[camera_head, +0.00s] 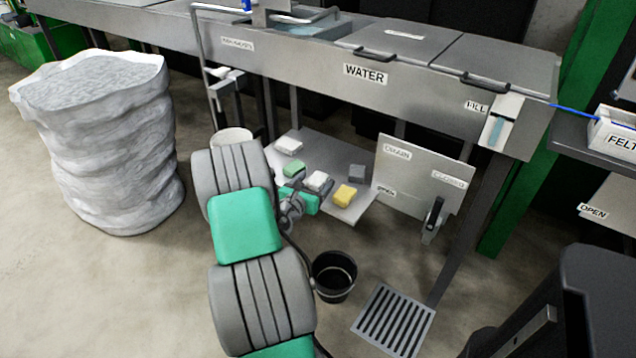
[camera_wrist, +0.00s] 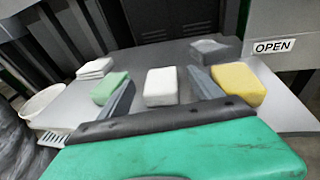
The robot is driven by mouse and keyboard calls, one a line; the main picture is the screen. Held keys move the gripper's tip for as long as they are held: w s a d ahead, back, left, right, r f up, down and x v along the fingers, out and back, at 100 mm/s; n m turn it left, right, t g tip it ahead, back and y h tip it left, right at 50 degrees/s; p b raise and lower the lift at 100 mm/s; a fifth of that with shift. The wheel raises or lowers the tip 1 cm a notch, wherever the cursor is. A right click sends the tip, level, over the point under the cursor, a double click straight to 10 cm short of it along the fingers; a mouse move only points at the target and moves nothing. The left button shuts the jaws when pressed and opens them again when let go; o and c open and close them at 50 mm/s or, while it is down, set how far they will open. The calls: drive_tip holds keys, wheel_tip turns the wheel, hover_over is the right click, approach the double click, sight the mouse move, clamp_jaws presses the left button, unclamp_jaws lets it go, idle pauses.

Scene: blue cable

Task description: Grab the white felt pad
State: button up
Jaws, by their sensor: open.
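A white block-shaped pad (camera_wrist: 161,86) lies on the grey shelf (camera_wrist: 150,55), between a green block and a yellow block. In the head view the white pad (camera_head: 318,181) lies just beyond my gripper (camera_head: 297,203). In the wrist view my gripper (camera_wrist: 162,82) is open and empty, with one grey finger on each side of the white pad's outline. I cannot tell whether the fingertips reach down beside it. A second white item, a layered stack (camera_wrist: 95,68), lies at the back left of the shelf. Which white item is felt is not clear.
A green block (camera_wrist: 110,87) lies close left of my fingers and a yellow block (camera_wrist: 239,84) close right. A grey block (camera_head: 357,173) lies behind. A sign panel (camera_head: 412,180) stands at the shelf's right. The metal trough (camera_head: 300,58) is overhead.

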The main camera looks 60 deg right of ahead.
drive_tip(key=shift+c, duration=0.3)
drive_tip(key=c, duration=1.4)
drive_tip(key=shift+r, duration=0.1)
